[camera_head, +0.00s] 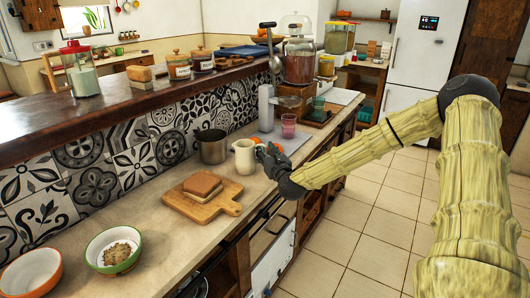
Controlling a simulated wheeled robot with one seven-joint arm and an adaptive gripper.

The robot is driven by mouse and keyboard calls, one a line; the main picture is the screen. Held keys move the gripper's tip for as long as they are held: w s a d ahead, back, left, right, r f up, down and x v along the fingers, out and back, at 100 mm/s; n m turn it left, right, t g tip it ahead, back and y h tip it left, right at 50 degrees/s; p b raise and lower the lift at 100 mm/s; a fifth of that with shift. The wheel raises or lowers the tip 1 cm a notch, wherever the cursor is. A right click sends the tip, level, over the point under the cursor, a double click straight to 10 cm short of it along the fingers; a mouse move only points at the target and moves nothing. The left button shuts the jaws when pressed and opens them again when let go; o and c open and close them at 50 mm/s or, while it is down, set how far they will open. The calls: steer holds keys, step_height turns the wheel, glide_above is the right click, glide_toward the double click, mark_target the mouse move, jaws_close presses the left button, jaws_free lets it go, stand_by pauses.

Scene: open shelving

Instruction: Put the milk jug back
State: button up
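A cream-coloured milk jug (244,157) stands upright on the counter (150,236), right of a grey metal pot (212,147). My gripper (264,153) comes in from the right and is right beside the jug, on its right side. The fingers are dark and small in this view. I cannot tell whether they touch the jug or are closed on it. The right side of the jug is partly hidden by the gripper.
A wooden board (203,205) with a sandwich lies nearer on the counter. Two bowls, one green-rimmed (113,250) and one orange (32,273), stand at the lower left. A dispenser (298,75) and pink glass (288,125) stand beyond the jug. Jars line the raised ledge (130,102).

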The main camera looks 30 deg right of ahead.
steer(key=v, duration=1.1)
steer(key=shift+s, duration=0.15)
steer(key=shift+f, duration=0.1)
stand_by(0.3)
